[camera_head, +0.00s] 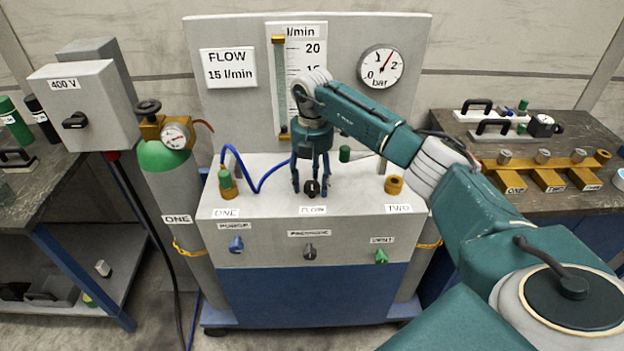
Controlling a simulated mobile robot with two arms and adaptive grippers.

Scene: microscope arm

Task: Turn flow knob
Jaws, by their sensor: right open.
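The flow knob (311,188) is a small dark knob on top of the white-grey console (270,215), just behind the label "FLOW". My right gripper (311,186) comes down from above with its blue fingers spread on either side of the knob. It is open, and I cannot tell whether any finger touches the knob. The flow scale (305,62) on the back panel is partly hidden by my right arm. A sign (229,67) beside it reads "FLOW 15 l/min". My left gripper is not in view.
Port ONE (227,187) with a blue hose is left of the gripper; port TWO (394,185) is to the right. Blue, dark and green knobs line the console front. A gas cylinder (166,185) stands at the left. A bench (560,130) is at the right.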

